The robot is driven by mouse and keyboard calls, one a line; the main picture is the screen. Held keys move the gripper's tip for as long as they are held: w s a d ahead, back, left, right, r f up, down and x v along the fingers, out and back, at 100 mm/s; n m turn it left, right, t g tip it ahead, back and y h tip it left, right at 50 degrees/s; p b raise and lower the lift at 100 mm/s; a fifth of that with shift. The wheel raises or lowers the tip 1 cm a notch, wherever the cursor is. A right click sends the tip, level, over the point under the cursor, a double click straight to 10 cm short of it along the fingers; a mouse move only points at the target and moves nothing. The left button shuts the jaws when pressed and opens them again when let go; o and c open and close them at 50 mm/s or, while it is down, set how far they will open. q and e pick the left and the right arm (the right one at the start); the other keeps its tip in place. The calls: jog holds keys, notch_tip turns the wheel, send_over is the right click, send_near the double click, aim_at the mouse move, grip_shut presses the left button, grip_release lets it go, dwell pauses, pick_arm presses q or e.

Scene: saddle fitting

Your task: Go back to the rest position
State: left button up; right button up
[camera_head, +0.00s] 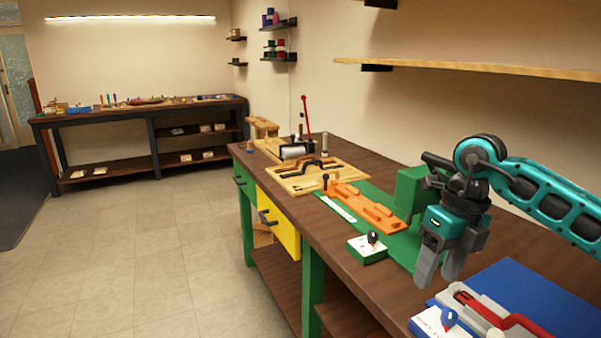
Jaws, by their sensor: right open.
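My right gripper (440,262) comes in from the right and hangs above the workbench (345,155), fingers pointing down. Its jaws are open with nothing seen between them. It is in front of a green machine (409,190) and left of a blue mat (535,290). My left gripper is not in the head view.
On the bench are an orange fixture (365,205), a wooden board with a dark handle (318,176), a white-topped green box (368,248) and a red-handled tool (505,318). A wooden shelf (470,68) juts out above. Open tiled floor (150,260) lies left.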

jog(key=s+a+f+m+t+y, duration=0.1)
jog(key=s+a+m+y, duration=0.2)
jog(key=a+y, duration=0.75)
jog(key=s+a+f+m+t+y, duration=0.1)
jog(key=s+a+m+t+y, duration=0.15)
jog(key=a+y, duration=0.8)
jog(key=s+d+f+m+t+h, duration=0.2)
jog(key=d+f+m+t+h, duration=0.3)
jog(key=f+m+h, duration=0.4)
jog(key=s+d+f+m+t+h, duration=0.3)
jog(key=f+m+h, duration=0.7)
jog(key=m, duration=1)
jog(key=d+f+t, duration=0.2)
jog(key=d, duration=0.1)
jog(key=shift+d+t, duration=0.15)
jog(key=shift+t, duration=0.2)
jog(key=s+f+g, duration=0.1)
jog(key=s+f, duration=0.1)
jog(key=s+d+f+m+g+h, duration=0.1)
jog(key=s+f, duration=0.1)
jog(key=s+d+f+m+g, duration=0.1)
jog(key=s+f, duration=0.1)
jog(key=shift+s+f+m+h, duration=0.15)
jog(key=shift+s+m+h, duration=0.1)
jog(key=shift+s+h, duration=0.1)
